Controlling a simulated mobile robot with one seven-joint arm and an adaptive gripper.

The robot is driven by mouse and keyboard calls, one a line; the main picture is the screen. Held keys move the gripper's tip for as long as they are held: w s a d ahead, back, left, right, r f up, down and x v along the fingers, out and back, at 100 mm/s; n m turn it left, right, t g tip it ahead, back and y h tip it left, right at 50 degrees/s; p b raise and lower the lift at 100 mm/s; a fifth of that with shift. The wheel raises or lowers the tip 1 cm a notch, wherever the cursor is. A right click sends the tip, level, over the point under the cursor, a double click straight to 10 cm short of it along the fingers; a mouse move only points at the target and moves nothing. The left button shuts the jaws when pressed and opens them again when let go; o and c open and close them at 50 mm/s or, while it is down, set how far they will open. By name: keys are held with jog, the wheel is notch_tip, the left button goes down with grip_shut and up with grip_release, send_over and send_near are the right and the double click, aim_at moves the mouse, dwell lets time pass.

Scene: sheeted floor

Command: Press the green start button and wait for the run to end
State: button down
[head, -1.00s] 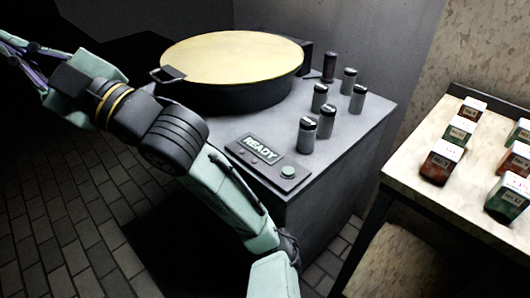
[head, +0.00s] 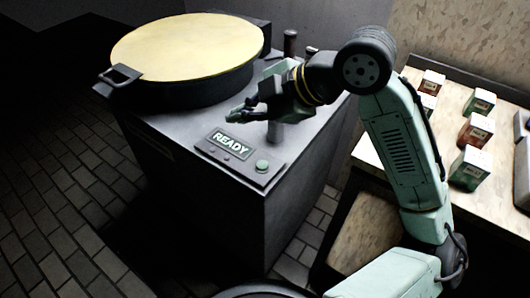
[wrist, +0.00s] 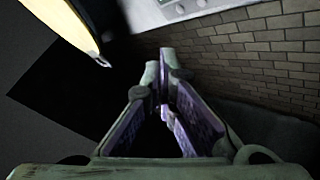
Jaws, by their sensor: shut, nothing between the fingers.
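The green start button (head: 262,166) sits at the right end of a dark control panel (head: 236,166) on the front edge of a grey machine (head: 215,225). Beside it, a display (head: 230,143) reads READY. My gripper (head: 235,115) is shut and empty above the machine top, behind and left of the button and apart from it. In the wrist view, the purple-lined fingers (wrist: 166,62) come together at the tips, and part of the panel (wrist: 180,8) shows at the top edge. The button cannot be clearly made out there.
A wide round vessel with a pale yellow top (head: 185,55) stands on the machine, its handle (head: 121,75) at left. Canisters (head: 290,43) stand behind my gripper, partly hidden by it. A table (head: 375,150) with several small boxes (head: 470,167) is at right. Brick floor lies left.

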aim_at(261, 167)
jog(key=d, duration=0.2)
jog(key=s+d, duration=0.1)
jog(key=shift+s+d+f+g+h, duration=0.1)
jog(key=shift+d+f+g+h, duration=0.05)
jog(key=shift+f+g+h, duration=0.2)
jog(key=shift+f, duration=0.2)
notch_tip(261, 167, down, 8)
jog(key=b, duration=0.7)
jog(key=shift+f, duration=0.25)
jog(key=shift+f, duration=0.1)
dwell(0.6)
jog(key=shift+f+b, duration=0.35)
jog(key=shift+f+b, duration=0.3)
jog(key=shift+f, duration=0.1)
dwell(0.5)
dwell(0.4)
jog(key=shift+r+p, duration=0.65)
jog(key=shift+r, duration=0.15)
